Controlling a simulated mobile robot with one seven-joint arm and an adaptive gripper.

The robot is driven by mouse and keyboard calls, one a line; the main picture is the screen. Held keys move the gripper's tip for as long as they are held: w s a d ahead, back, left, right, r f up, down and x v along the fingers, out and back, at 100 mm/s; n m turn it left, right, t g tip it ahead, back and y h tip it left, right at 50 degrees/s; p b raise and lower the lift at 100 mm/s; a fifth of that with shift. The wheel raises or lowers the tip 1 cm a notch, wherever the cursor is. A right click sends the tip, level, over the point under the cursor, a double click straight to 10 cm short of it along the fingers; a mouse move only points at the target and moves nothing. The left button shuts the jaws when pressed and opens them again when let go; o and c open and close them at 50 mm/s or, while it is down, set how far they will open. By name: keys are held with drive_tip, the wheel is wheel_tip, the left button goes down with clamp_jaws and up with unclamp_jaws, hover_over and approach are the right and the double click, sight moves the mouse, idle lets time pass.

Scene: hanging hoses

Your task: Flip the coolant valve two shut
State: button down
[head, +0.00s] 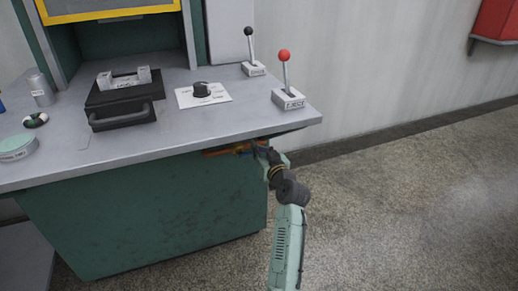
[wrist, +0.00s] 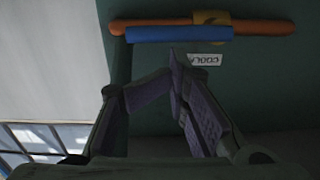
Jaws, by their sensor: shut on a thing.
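An orange pipe (wrist: 270,27) runs across the green cabinet side; in the head view it shows under the table edge (head: 218,152). A blue valve lever (wrist: 180,34) lies along the pipe, nearly parallel to it, with a yellow valve body (wrist: 211,18) at its right part. A small white label (wrist: 206,60) sits just below; I cannot read its lettering surely.
The grey counter (head: 225,125) overhangs my gripper. On it stand a red-knobbed lever (head: 285,70), a black-knobbed lever (head: 250,50), a dial (head: 202,92) and a black fixture (head: 122,105). The floor (head: 400,200) to the right is clear. A red box (head: 497,20) hangs on the wall.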

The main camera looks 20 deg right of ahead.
drive_tip(key=shift+d+f+m, duration=0.2)
drive_tip(key=shift+f+m, duration=0.25)
drive_tip(key=shift+m, duration=0.25)
wheel_tip(320, 180, down, 8)
drive_tip(key=a+m+y, duration=0.1)
drive_tip(key=a+m, duration=0.1)
drive_tip(key=m, duration=1.2)
drive_tip(key=shift+a+m+t, duration=0.3)
drive_tip(key=shift+m, duration=0.1)
drive_tip(key=shift+a+f, duration=0.1)
idle(0.5)
